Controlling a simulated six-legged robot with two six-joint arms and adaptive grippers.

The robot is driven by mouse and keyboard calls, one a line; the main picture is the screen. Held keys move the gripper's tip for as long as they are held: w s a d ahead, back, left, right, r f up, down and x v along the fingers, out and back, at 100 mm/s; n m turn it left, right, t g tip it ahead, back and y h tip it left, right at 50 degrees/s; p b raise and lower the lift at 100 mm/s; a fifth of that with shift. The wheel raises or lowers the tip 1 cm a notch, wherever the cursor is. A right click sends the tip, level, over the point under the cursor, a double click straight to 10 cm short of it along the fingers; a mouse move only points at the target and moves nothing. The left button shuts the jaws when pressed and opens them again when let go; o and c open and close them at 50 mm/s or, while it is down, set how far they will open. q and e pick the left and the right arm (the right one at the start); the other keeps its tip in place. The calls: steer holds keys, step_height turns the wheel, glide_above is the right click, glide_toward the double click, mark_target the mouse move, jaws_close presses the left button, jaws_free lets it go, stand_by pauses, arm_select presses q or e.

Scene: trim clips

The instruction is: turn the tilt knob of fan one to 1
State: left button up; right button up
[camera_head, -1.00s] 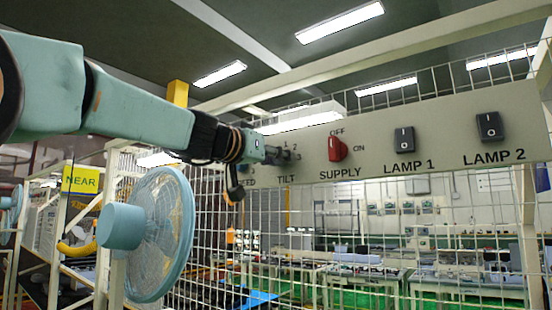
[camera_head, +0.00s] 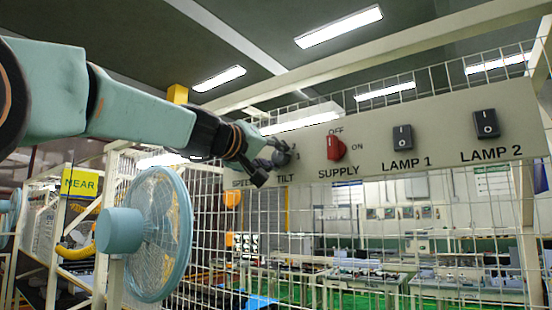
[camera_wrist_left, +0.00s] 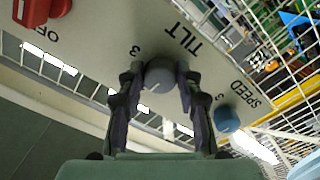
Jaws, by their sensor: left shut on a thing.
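The tilt knob (camera_wrist_left: 160,77) is a round grey knob on the pale control panel (camera_wrist_left: 100,45), above the TILT label. In the left wrist view it sits between the two fingers of my left gripper (camera_wrist_left: 158,85), which are shut on its sides. In the head view my left gripper (camera_head: 278,158) reaches the panel from the left and partly covers the knob and its numbers. A 3 shows beside the knob; I cannot tell its exact setting. The blue fan (camera_head: 160,235) stands below my left arm. My right gripper is not in view.
A blue speed knob (camera_wrist_left: 226,118) is close beside the left gripper's finger. The red supply knob (camera_head: 336,148) and the black switches for lamp 1 (camera_head: 403,137) and lamp 2 (camera_head: 487,124) lie to the right. A white wire mesh (camera_head: 350,220) runs below the panel.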

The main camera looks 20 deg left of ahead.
arm_select(q)
steer(key=shift+s+r+n, duration=0.1)
steer(key=shift+r+n, duration=0.15)
steer(key=shift+n, duration=0.45)
steer(key=o, duration=1.2)
steer(key=shift+f, duration=0.15)
steer(key=shift+c, duration=0.2)
step_height(320, 180, up, 10)
steer(key=shift+s, duration=0.15)
